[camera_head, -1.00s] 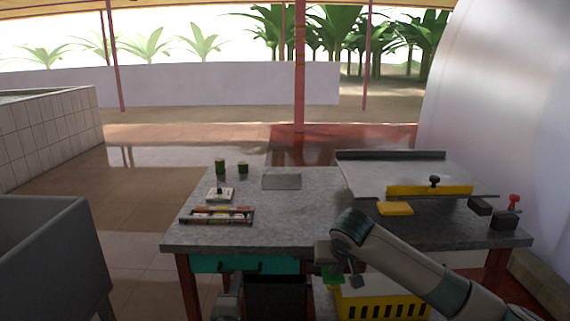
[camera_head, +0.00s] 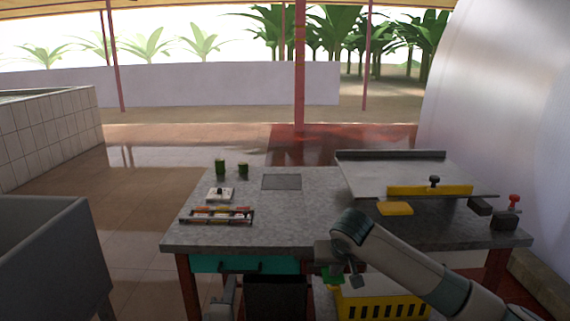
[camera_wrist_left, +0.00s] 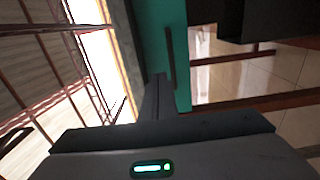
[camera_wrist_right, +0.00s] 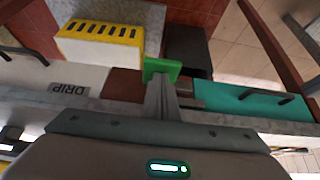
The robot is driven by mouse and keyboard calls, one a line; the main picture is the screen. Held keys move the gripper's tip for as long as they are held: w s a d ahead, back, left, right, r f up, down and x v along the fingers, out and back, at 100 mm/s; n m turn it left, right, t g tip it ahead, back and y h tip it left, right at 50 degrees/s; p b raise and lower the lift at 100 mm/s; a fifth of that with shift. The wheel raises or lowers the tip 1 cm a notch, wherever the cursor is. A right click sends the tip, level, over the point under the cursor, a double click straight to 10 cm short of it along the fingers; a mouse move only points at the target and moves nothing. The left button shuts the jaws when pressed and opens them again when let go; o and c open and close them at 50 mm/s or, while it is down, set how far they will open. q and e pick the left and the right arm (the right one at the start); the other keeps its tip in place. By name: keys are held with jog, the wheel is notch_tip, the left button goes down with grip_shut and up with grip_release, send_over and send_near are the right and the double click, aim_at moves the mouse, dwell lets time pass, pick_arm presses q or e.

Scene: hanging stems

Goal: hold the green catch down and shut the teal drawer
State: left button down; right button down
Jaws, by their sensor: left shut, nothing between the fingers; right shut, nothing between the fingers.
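The teal drawer (camera_head: 282,265) is under the left part of the tabletop, with a dark bar handle; how far out it stands I cannot tell. It also shows in the left wrist view (camera_wrist_left: 160,35) and right wrist view (camera_wrist_right: 262,108). The green catch (camera_head: 332,277) is right of the drawer; it shows as a green block in the right wrist view (camera_wrist_right: 163,68). My left gripper (camera_wrist_left: 158,80) is shut and empty, its tips close to the drawer front beside the handle. My right gripper (camera_wrist_right: 158,82) is shut and empty, its tips at the catch; contact is unclear.
A dark bin (camera_head: 276,284) and a yellow-rimmed basket (camera_head: 385,305) are below the table edge. The grey tabletop (camera_head: 290,228) holds a small rack (camera_head: 217,215), two green cups and a metal tray (camera_head: 400,172) at the right. Its front middle is clear.

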dwell(0.4)
dwell(0.3)
notch_tip(320, 180, up, 9)
dwell(1.6)
jog(key=shift+f, duration=2.45)
jog(key=shift+a, duration=0.1)
